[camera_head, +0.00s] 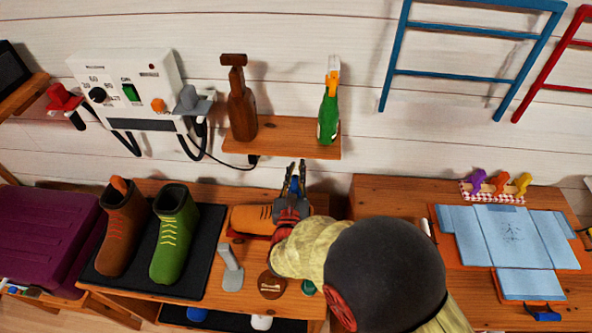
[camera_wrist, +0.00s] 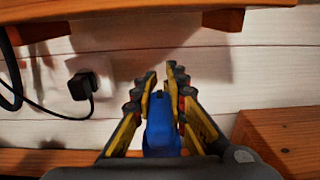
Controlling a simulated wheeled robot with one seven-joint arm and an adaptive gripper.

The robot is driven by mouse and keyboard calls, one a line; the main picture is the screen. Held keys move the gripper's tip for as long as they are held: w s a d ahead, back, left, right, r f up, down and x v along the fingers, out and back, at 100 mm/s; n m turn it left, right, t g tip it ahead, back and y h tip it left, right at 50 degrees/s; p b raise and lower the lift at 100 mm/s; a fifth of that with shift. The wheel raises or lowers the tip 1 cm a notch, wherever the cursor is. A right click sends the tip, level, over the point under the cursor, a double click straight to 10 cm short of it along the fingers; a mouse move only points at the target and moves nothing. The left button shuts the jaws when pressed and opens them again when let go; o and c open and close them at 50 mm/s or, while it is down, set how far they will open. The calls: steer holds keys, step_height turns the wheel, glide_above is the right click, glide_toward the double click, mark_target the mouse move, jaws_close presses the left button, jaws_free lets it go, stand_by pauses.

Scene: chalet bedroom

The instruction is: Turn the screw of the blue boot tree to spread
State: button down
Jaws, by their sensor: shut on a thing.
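In the wrist view the fingers of my gripper (camera_wrist: 162,86) stand on either side of this blue part (camera_wrist: 160,132), which I take to be the screw end of the blue boot tree. The rest of the boot tree is hidden.
A wooden shelf (camera_head: 275,140) with a brown bottle (camera_head: 241,105) and a green bottle (camera_head: 328,112) hangs above my gripper. Brown and green boots stand on a dark mat (camera_head: 212,262) to the left. A plug (camera_wrist: 82,86) sits in the wall.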

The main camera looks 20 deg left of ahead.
steer(key=shift+h, duration=0.3)
steer(key=m+h, duration=0.1)
steer(key=h, duration=0.1)
steer(key=m+h, duration=0.2)
steer(key=shift+d+t+p, duration=0.35)
steer(key=shift+d+t, duration=0.05)
steer(key=d+m+g+h+p, duration=0.1)
steer(key=m+g+h+p, duration=0.2)
steer(key=m+h, duration=0.1)
steer(key=s+d+m+g+h+p, duration=0.1)
steer(key=d+m+g+h+p, duration=0.1)
steer(key=m+g+h+p, duration=0.2)
steer(key=s+d+m+g+h+p, duration=0.1)
steer(key=m+g+h+p, duration=0.3)
steer(key=h, duration=0.5)
steer(key=shift+s+d+r+m, duration=0.2)
steer(key=shift+s+d+m, duration=0.05)
steer(key=shift+m, duration=0.75)
steer(key=shift+g+p, duration=0.3)
steer(key=shift+p, duration=0.15)
steer(key=shift+s+f+m+g+h+p, duration=0.2)
steer(key=shift+m+g+h+p, duration=0.3)
steer(key=shift+p, duration=0.4)
